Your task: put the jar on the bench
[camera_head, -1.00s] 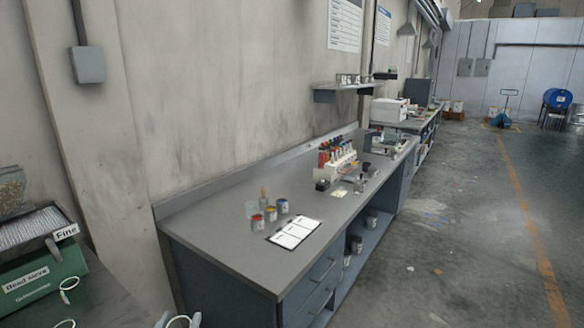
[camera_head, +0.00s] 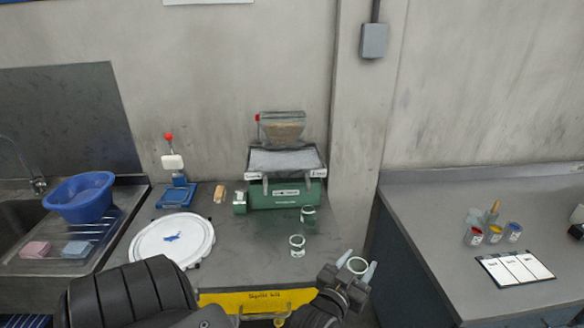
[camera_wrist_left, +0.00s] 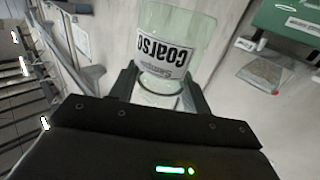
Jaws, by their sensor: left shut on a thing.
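My left gripper (camera_head: 350,277) is shut on a clear jar (camera_head: 357,265) with a pale rim, at the lower middle of the head view. In the left wrist view the jar (camera_wrist_left: 172,62) sits between the fingers, and its white label reads "Coarse". The jar is held in front of the bench (camera_head: 250,265) that carries the green bead sieve (camera_head: 285,195). Another grey bench (camera_head: 425,215) stands to the right. My right gripper is not in view.
Two similar jars stand on the sieve bench, one in front (camera_head: 297,246) and one near the sieve (camera_head: 308,215). A round white lid (camera_head: 172,240) lies left of them. Paint pots (camera_head: 494,233) and a clipboard (camera_head: 515,268) occupy the right bench; its near-left top is clear.

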